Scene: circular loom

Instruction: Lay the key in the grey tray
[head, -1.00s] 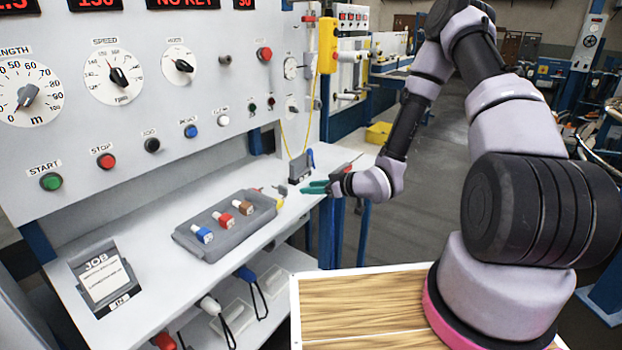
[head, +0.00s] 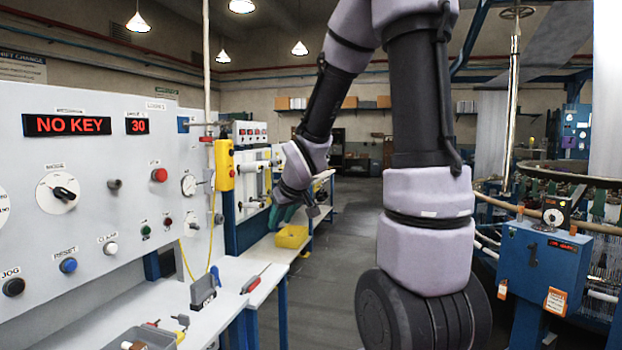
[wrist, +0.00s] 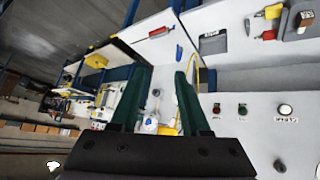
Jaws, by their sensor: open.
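The grey tray (head: 145,338) sits on the white bench at the bottom of the head view, cut off by the frame. Part of it shows at the upper right of the wrist view (wrist: 290,28). A small dark grey piece (head: 181,320) lies beside the tray's far end; it may be the key, but it is too small to be sure. My gripper (head: 290,214) is raised beyond the bench's end, away from the tray. Its green fingers (wrist: 160,85) are spread, with nothing between them.
A grey holder (head: 203,291) and a red-handled screwdriver (head: 254,280) are on the bench near its right edge. The control panel (head: 100,215) rises behind, its display reading NO KEY. A yellow bin (head: 291,237) is farther back. A blue machine box (head: 545,270) stands right; the aisle floor is open.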

